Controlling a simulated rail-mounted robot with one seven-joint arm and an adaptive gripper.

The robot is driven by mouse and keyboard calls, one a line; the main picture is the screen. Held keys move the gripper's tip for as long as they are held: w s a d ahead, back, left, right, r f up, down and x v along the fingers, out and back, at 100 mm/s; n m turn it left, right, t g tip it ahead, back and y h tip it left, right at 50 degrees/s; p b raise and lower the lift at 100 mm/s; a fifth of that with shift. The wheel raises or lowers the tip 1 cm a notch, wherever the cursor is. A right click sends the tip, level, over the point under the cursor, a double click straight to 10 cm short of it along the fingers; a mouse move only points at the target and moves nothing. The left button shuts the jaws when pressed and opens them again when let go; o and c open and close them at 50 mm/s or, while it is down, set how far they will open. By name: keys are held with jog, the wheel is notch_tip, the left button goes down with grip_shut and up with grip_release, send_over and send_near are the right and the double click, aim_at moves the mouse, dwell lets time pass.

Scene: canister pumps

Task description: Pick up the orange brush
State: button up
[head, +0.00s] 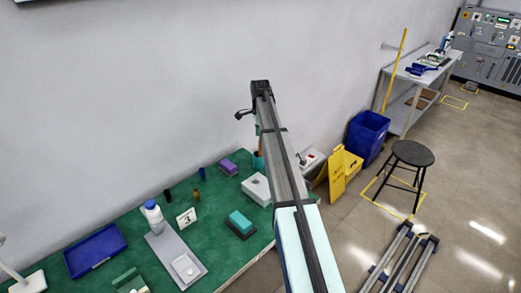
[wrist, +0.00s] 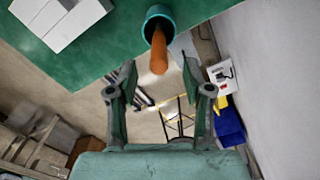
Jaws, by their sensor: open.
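The orange brush (wrist: 158,52) stands in a teal cup (wrist: 154,27), its orange handle sticking out of the cup's mouth. The cup is near the edge of the green table top in the wrist view. In the head view a sliver of the orange brush (head: 261,153) and of the teal cup (head: 257,163) shows just left of my arm, which hides the rest. My gripper (wrist: 160,74) is open and empty. The handle's tip appears between the fingertips and a little beyond them in the wrist view, with no contact visible. The brush's other end is hidden inside the cup.
The green table (head: 217,209) holds a white box (head: 257,188), a purple block (head: 228,168), a teal sponge-like block (head: 241,222), a white bottle (head: 152,214) and a blue tray (head: 95,250). The wall rises close behind. A yellow sign (head: 338,180) and blue bin (head: 367,135) stand right.

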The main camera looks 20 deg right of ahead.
jog(key=shift+s+f+p, duration=0.1)
jog(key=shift+f+p, duration=1.3)
jog(key=shift+f, duration=1.45)
grip_shut()
